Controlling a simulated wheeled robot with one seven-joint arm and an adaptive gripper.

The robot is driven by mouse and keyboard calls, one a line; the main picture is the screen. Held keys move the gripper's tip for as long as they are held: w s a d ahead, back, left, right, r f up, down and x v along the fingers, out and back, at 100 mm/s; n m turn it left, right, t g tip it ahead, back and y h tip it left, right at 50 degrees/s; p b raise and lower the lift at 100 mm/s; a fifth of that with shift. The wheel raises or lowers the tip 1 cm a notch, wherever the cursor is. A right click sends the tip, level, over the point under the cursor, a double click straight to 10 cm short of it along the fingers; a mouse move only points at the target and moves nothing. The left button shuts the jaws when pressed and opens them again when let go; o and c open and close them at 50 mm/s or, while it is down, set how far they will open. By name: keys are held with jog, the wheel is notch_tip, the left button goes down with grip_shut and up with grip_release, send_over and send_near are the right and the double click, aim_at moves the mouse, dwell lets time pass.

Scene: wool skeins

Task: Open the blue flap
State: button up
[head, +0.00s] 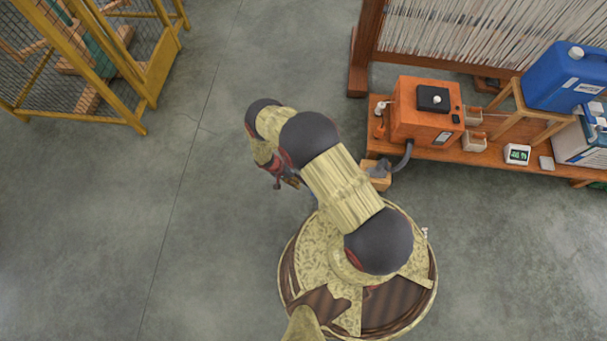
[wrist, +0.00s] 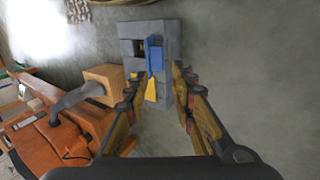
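In the wrist view the blue flap (wrist: 155,56) is a narrow upright panel on a grey block-like housing (wrist: 171,40). A yellow piece (wrist: 151,90) sits just below it. A dark opening shows to the left of the flap; I cannot tell how far the flap stands open. My gripper (wrist: 157,80) is open, its two fingers apart on either side of the flap in the picture, with nothing visible held. I cannot tell whether it touches the flap. In the head view my gripper (head: 286,181) is partly hidden by my arm, and the flap is not visible.
A blue canister (head: 565,77) is farther right. A yellow mesh cage (head: 150,75) is upper left. The floor at left is clear.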

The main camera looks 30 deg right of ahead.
jog(key=v, duration=0.8)
jog(key=shift+a+r, duration=0.1)
